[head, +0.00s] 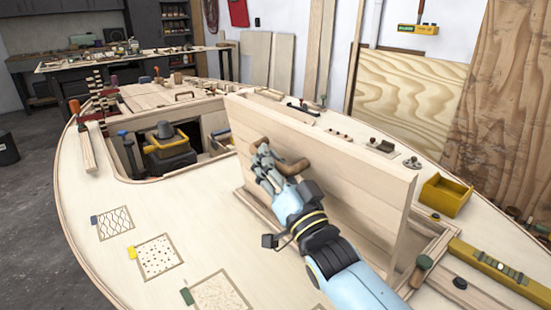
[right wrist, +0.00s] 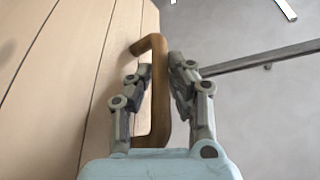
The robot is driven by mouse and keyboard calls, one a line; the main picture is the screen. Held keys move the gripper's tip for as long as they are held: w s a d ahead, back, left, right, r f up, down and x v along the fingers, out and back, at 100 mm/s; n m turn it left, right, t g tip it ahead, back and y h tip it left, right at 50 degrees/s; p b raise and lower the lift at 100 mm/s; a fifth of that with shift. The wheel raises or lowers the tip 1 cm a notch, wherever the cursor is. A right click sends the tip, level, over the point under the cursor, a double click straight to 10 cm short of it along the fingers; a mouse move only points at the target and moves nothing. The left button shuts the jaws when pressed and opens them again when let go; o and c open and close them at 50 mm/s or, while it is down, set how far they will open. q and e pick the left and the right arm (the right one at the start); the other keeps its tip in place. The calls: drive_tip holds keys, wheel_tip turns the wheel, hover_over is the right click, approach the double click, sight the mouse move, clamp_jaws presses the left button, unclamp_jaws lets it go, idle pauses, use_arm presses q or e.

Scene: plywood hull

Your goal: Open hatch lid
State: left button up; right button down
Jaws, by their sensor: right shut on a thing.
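The hatch lid (head: 340,190) is a thick pale wooden panel standing steeply raised from the deck in the head view. It also fills the left of the right wrist view (right wrist: 50,70). A brown wooden handle (head: 293,167) is fixed to its near face and shows as a bracket shape in the right wrist view (right wrist: 161,95). My right gripper (head: 266,162) is shut on the handle, with one finger on each side of the bar in the right wrist view (right wrist: 163,80). Part of the handle is hidden behind the fingers. My left gripper is not in view.
A dark opening with a yellow-and-black device (head: 168,148) lies left of the lid. A yellow box (head: 446,195) and a yellow level (head: 505,268) lie on the deck at right. A wooden-handled tool (head: 422,270) is near the lid's lower right. Patterned squares (head: 159,256) mark the front deck.

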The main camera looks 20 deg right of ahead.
drive_tip(key=shift+f, duration=0.1)
drive_tip(key=c, duration=1.2)
unclamp_jaws()
drive_tip(key=shift+c, duration=0.2)
drive_tip(key=v, duration=1.2)
